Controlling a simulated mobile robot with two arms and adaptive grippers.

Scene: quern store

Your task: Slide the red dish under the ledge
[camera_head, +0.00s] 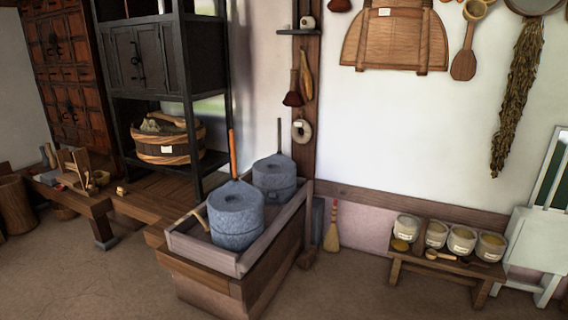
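I do not make out a red dish in the head view. Nothing is clearly identifiable as the ledge; a small dark wall shelf (299,32) on the wooden post holds a pale round object, but I cannot tell if it is the one meant. Neither of my grippers shows in this view.
Two grey stone querns, the front one (236,215) and the rear one (274,178), sit in a wooden trough (200,255). A low bench (450,264) with several labelled pots stands right. A dark rack (178,100) holds a basket (167,142). Floor is clear front left.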

